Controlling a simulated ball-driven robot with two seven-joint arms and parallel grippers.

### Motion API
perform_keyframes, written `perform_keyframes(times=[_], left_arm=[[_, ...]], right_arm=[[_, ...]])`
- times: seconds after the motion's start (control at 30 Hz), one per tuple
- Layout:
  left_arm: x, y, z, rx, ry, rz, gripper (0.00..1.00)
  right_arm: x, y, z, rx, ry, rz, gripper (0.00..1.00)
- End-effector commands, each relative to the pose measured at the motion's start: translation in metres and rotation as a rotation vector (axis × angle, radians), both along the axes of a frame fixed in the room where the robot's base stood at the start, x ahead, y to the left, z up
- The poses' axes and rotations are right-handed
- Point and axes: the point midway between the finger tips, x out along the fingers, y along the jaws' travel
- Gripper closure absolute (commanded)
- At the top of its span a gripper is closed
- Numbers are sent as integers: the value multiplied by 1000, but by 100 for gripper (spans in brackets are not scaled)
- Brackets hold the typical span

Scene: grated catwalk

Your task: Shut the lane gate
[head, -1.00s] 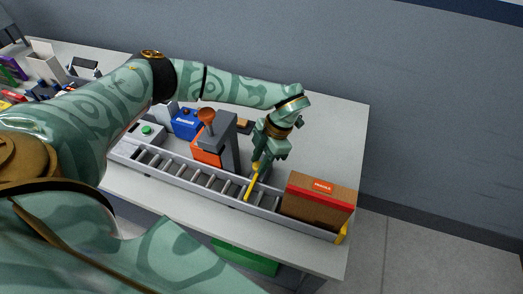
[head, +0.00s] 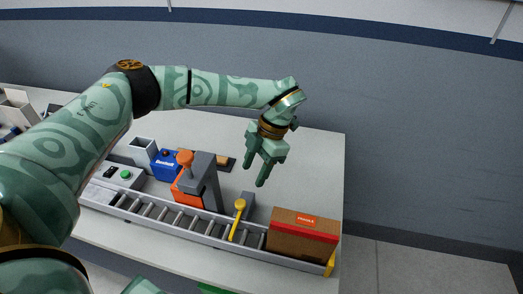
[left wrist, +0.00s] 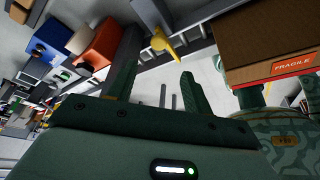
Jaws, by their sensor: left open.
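The lane gate is a yellow bar (head: 236,222) with a round pivot end at a grey post (head: 248,203). In the head view the bar lies across the roller lane (head: 170,216), from the post at the far rail towards the near rail. My left gripper (head: 255,176) is open and empty, raised above and behind the post, apart from the bar. In the left wrist view the yellow bar (left wrist: 164,42) shows beyond the open fingers (left wrist: 160,58).
A brown carton (head: 301,236) with a red band sits at the lane's right end, right of the gate. A grey post with an orange block (head: 188,190), a blue box (head: 166,165) and a grey box with a green button (head: 125,174) stand left. The table's back right is clear.

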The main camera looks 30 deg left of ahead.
Motion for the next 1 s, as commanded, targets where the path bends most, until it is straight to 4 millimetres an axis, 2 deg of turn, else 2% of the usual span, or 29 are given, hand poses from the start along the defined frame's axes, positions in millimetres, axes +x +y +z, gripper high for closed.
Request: perform_keyframes(times=[0.1,0.3,1.0], left_arm=[[9,-6,25,1,-3,-1,50],[17,-11,47,0,0,-1,50],[18,-11,50,-1,2,-1,50]], right_arm=[[0,0,1,0,-1,0,49],[1,0,2,0,-1,0,49],[4,1,2,1,-6,-1,49]])
